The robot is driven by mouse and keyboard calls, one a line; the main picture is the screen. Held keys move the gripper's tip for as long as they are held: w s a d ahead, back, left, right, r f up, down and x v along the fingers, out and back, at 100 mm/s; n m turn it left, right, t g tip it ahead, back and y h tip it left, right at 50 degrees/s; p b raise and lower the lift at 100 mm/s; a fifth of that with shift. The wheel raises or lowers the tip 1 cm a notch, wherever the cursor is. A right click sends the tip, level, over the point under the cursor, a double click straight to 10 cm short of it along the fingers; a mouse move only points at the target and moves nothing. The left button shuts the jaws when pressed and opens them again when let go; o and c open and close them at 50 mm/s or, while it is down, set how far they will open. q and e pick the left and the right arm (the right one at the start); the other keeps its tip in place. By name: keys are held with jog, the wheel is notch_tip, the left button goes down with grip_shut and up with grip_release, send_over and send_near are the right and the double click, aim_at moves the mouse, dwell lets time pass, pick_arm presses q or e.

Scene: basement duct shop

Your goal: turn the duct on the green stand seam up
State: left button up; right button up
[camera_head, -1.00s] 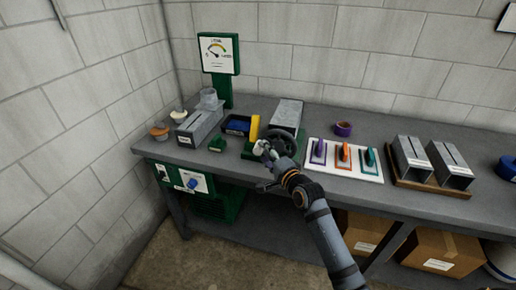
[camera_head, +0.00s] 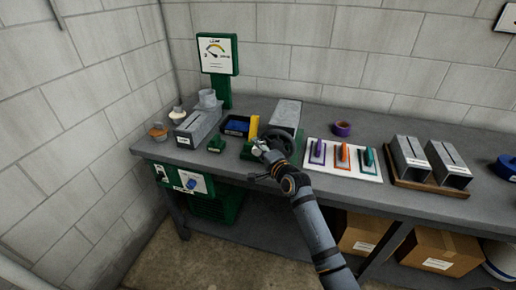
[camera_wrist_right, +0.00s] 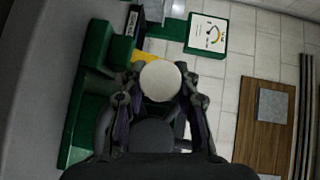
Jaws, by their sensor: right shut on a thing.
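A plain grey sheet-metal duct (camera_head: 287,114) lies on the green stand (camera_head: 248,150) near the middle of the bench. No seam shows on its visible upper face. A dark handwheel (camera_head: 281,143) stands at its near end. My right gripper (camera_head: 260,149) is at the left side of the wheel. In the right wrist view, its fingers (camera_wrist_right: 160,98) are closed around a pale round knob (camera_wrist_right: 160,81); the fingers partly hide it. My left gripper is in neither view.
A yellow block (camera_head: 254,127) and a blue-lined bin (camera_head: 236,126) stand left of the stand. Right are a white tool board (camera_head: 344,174) and a wooden tray (camera_head: 430,187) holding two ducts with dark seams up.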

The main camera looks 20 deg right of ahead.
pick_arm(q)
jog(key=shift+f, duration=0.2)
pick_arm(e)
grip_shut()
jog(key=shift+r+m+t+b, duration=0.1)
jog(key=shift+m+t+b, duration=0.4)
jog(key=shift+b, duration=0.5)
pick_arm(q)
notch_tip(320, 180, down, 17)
jog(key=b, duration=1.5)
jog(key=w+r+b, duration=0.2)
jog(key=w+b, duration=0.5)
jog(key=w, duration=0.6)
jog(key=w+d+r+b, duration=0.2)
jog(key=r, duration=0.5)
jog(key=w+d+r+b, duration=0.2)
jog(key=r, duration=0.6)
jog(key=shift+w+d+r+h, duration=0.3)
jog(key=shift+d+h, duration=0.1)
pick_arm(e)
jog(key=shift+s+d+r+m+t+h, duration=0.55)
jog(key=shift+d+r+m+t+h, duration=0.45)
jog(key=shift+m+h, duration=2.15)
jog(key=shift+s+d+r+m+t+h, duration=0.65)
jog(key=shift+r+m+t+h, duration=0.75)
jog(key=shift+m, duration=3.1)
jog(key=shift+s+d+r+m+t+h, duration=0.55)
jog(key=shift+d+m+t+h, duration=0.4)
jog(key=shift+m+h, duration=2.35)
